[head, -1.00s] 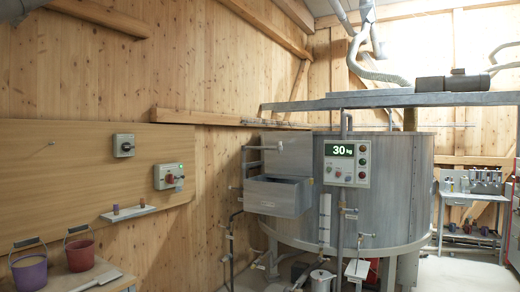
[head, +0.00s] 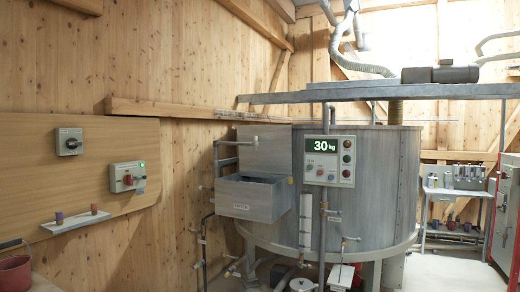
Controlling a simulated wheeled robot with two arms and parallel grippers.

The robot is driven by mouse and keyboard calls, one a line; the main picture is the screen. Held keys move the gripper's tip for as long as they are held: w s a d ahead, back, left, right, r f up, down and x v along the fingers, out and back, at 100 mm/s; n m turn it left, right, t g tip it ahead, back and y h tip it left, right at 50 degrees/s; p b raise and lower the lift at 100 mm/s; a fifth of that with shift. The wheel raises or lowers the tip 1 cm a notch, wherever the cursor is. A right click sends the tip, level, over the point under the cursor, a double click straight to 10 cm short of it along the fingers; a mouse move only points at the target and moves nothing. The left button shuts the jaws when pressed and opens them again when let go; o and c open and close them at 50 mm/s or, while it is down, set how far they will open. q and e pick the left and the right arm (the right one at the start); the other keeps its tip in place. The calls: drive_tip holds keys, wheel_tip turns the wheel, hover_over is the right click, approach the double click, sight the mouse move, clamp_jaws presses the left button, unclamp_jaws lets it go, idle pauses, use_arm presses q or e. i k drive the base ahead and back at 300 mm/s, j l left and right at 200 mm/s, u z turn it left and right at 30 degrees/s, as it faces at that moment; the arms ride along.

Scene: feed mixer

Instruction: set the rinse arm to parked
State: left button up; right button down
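A thin grey pipe arm (head: 236,143) with a short end piece reaches to the right across the front of a grey box on the mixer's left side. It may be the rinse arm; I see no readable label on it. It stands above an open grey metal basin (head: 252,198) with a small label plate. The basin is on the left side of the large round steel mixer tank (head: 386,190). Neither of my grippers is in view.
A control panel (head: 329,161) reading 30 kg is on the tank front. Wall switches (head: 127,177) and a small shelf (head: 74,223) are on the left. A red bucket (head: 14,272) is at lower left. Pipes and valves stand below the basin.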

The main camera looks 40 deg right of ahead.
sight(216, 144)
drive_tip(key=i+l, duration=0.25)
drive_tip(key=l, duration=0.2)
drive_tip(key=i+l, duration=0.3)
drive_tip(key=l, duration=0.15)
drive_tip(key=i+l, duration=0.25)
drive_tip(key=l, duration=0.2)
drive_tip(key=i+l, duration=0.25)
drive_tip(key=l, duration=0.2)
drive_tip(key=i+l+u, duration=0.1)
drive_tip(key=i+l, duration=0.2)
drive_tip(key=l, duration=0.15)
drive_tip(key=i+l, duration=0.25)
drive_tip(key=l, duration=0.25)
drive_tip(key=i+l, duration=0.25)
drive_tip(key=l, duration=0.2)
drive_tip(key=i+l, duration=0.25)
drive_tip(key=l, duration=0.2)
